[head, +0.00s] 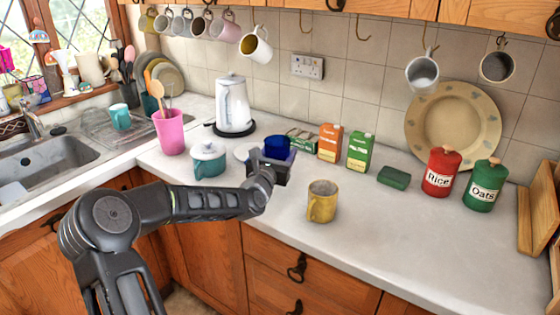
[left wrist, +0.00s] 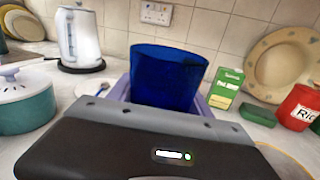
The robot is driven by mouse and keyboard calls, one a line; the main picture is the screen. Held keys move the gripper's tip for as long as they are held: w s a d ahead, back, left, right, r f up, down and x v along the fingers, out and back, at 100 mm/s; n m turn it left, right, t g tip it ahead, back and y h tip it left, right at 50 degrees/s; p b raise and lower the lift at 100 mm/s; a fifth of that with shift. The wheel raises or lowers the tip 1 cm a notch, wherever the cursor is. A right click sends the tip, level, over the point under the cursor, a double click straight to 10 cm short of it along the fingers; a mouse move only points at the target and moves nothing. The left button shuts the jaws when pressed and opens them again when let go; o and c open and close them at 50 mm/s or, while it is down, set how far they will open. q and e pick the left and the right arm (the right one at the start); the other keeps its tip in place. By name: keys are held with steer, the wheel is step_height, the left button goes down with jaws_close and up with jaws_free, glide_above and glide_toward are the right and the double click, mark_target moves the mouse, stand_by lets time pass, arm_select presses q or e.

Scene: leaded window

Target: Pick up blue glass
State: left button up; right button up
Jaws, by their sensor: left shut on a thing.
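The blue glass (head: 277,147) is in the jaws of my left gripper (head: 270,163) above the counter in the head view. It also shows upright in the left wrist view (left wrist: 168,75), between the purple-grey fingers. My left gripper is shut on the glass. The lower part of the glass is hidden by the gripper, so I cannot tell whether its base touches the counter. My right gripper is not in view.
A yellow mug (head: 322,204) stands to the right of the gripper, and a teal lidded pot (head: 208,163) to the left. Behind are a white kettle (head: 233,105) and cartons (head: 330,143). The counter front right (head: 420,245) is clear.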

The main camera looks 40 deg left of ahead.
arm_select(q)
steer(key=shift+r, duration=0.9)
